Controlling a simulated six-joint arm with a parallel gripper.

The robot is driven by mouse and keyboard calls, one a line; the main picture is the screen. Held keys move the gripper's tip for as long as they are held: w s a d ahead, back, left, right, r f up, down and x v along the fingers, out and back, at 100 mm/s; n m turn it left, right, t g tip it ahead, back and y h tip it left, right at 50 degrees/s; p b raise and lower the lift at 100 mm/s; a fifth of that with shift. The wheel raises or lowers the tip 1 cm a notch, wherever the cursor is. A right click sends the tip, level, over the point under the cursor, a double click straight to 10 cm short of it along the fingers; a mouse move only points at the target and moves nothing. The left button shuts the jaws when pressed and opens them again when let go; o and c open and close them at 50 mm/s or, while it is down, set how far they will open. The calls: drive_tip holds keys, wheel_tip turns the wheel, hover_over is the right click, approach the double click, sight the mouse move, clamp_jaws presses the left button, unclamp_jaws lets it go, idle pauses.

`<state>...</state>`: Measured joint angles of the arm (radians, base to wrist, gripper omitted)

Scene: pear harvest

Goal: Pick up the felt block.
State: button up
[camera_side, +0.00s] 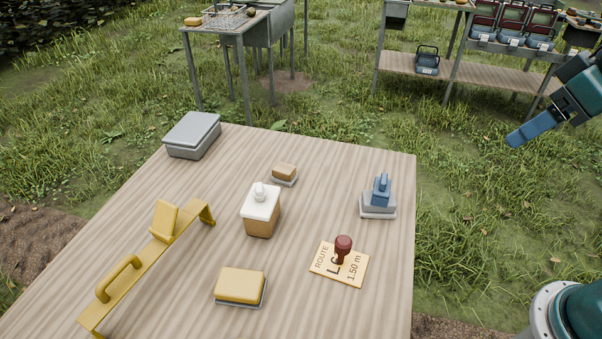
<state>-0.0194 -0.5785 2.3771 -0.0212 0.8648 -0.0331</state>
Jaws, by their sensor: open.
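A yellow block with a grey, felt-like layer beneath (240,285) lies on the table near the front middle. A smaller tan block on a grey base (284,174) lies farther back. I cannot tell for certain which one is the felt block. My gripper (528,130) is at the upper right, off the table's right edge and well apart from both blocks. It is open and empty; one blue finger shows clearly and the other is hard to make out.
The wooden table (330,200) also holds a yellow handled rail (150,262), a white-topped dispenser (261,212), a grey box (192,134), a blue-handled tool on a grey base (379,199) and a dark red stamp (343,247) on a route card (325,263). Grass surrounds the table.

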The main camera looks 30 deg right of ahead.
drive_tip(key=w+a+n, duration=0.2)
drive_tip(key=w+a, duration=0.1)
drive_tip(key=w, duration=1)
drive_tip(key=n+g+y, duration=0.2)
drive_tip(key=n+y, duration=0.1)
drive_tip(key=n, duration=0.1)
hover_over(292, 169)
drive_tip(key=s+d, duration=0.3)
drive_tip(key=s, duration=0.1)
wheel_tip(292, 169, down, 22)
drive_tip(key=shift+r, duration=0.15)
drive_tip(key=shift+w+a+h, duration=0.1)
drive_tip(key=shift+h, duration=0.2)
drive_tip(key=shift+x, duration=4.25)
drive_tip(key=shift+x, duration=2.55)
